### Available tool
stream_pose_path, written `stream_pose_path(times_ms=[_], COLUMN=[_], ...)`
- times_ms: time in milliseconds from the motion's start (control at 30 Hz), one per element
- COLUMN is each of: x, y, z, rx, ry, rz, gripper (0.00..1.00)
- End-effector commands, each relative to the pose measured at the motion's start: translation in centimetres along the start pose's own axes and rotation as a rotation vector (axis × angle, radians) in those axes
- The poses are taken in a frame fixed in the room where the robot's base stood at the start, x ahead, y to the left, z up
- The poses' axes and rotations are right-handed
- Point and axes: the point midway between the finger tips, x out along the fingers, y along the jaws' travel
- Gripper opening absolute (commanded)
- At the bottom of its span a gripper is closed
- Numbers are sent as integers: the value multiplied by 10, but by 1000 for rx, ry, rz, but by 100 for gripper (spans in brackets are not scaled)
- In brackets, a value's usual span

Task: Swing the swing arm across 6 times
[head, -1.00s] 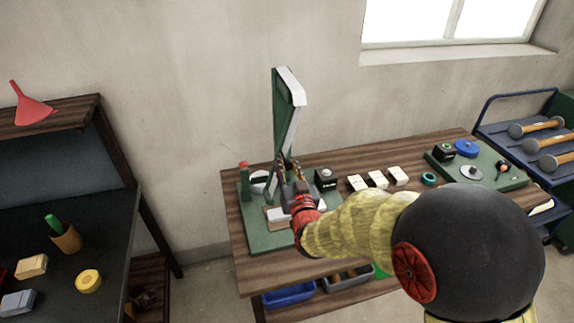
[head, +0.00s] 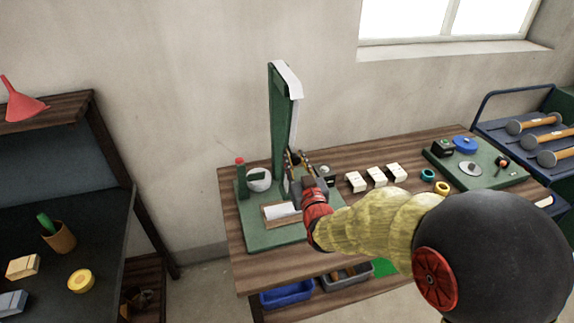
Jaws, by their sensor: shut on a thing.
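A tall green stand rises from a green base plate (head: 258,238) on the wooden table. The long green and white swing arm (head: 293,120) hangs from the white-capped top of the stand, close beside its post. My gripper (head: 293,165) is at the swing arm's lower end and shut on it; my fingers partly hide the grip. On the base plate, a white rounded part (head: 259,180) and a red-topped green post (head: 240,173) stand left of the gripper. A wood-framed white pad (head: 280,211) lies in front.
Several white blocks (head: 376,176), a teal ring (head: 427,175) and a yellow ring (head: 442,188) lie to the right. A green board (head: 495,178) with parts is farther right, near a hammer rack (head: 525,108). A dark bench (head: 100,245) stands left.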

Motion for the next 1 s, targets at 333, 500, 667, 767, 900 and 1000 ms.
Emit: stream_pose_path(times_ms=[333,500,667,767,900,1000], x=[2,3,3,4,4,4], y=[46,60,68,71,72,72], z=[5,2,-1,-2,-3,-4], rx=[-250,-337,-386,-404,-413,-413], ry=[13,17,19,20,21,21], rz=[3,0,-1,-1,-2,-2], gripper=[0,0,0,0,0,0])
